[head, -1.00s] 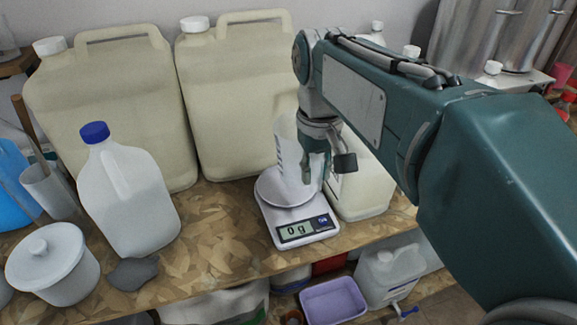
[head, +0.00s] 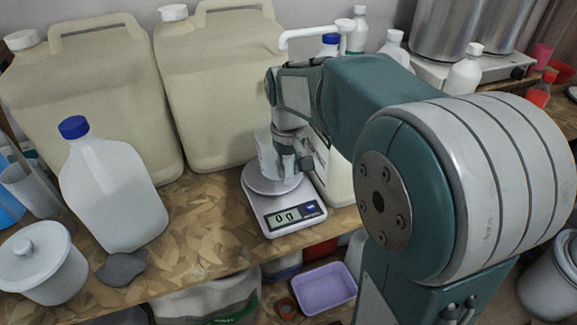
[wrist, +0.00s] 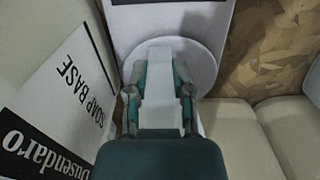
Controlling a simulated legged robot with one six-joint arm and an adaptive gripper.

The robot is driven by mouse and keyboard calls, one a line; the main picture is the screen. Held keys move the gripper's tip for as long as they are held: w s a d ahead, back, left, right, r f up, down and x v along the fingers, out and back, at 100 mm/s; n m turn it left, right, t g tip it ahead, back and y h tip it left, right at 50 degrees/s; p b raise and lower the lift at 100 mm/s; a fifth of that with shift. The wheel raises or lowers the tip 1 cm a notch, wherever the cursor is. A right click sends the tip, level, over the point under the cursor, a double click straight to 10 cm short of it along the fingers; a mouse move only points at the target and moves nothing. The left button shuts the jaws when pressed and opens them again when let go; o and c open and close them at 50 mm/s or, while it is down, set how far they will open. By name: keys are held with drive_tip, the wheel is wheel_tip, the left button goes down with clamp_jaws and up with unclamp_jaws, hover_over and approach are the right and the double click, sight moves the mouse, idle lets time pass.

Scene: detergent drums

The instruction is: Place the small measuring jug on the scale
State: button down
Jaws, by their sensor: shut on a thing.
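The small measuring jug (head: 266,158) is pale and translucent with marks on its side. My gripper (head: 292,166) is shut on it, on its right side in the head view. The jug is upright over the round plate of the white scale (head: 292,214); I cannot tell if it touches the plate. The scale's display reads 0 g. In the wrist view my gripper (wrist: 160,85) has a finger on each side of a pale part of the jug (wrist: 160,68), above the scale's round plate (wrist: 207,68).
Two large cream canisters (head: 215,90) stand behind the scale, and another is close to its right. A white jug with a blue cap (head: 112,195), a lidded pot (head: 42,265) and a grey stone-like piece (head: 121,268) are on the left. The bench between them and the scale is bare.

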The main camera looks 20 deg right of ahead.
drive_tip(key=c, duration=0.5)
unclamp_jaws()
drive_tip(key=shift+f, duration=0.1)
wheel_tip(320, 180, up, 12)
drive_tip(key=shift+f, duration=0.15)
drive_tip(key=shift+r, duration=0.25)
drive_tip(key=shift+s+a+r, duration=0.1)
drive_tip(key=shift+s, duration=0.15)
drive_tip(key=s+a+f+t, duration=0.1)
drive_tip(key=s+f+t, duration=0.2)
drive_tip(key=s, duration=0.5)
drive_tip(key=s+a+f+t, duration=0.2)
drive_tip(key=s+f, duration=0.2)
drive_tip(key=s, duration=0.4)
drive_tip(key=shift+s+a+f+t, duration=0.3)
drive_tip(key=shift+s+f+t, duration=0.05)
drive_tip(key=shift+f+t, duration=0.05)
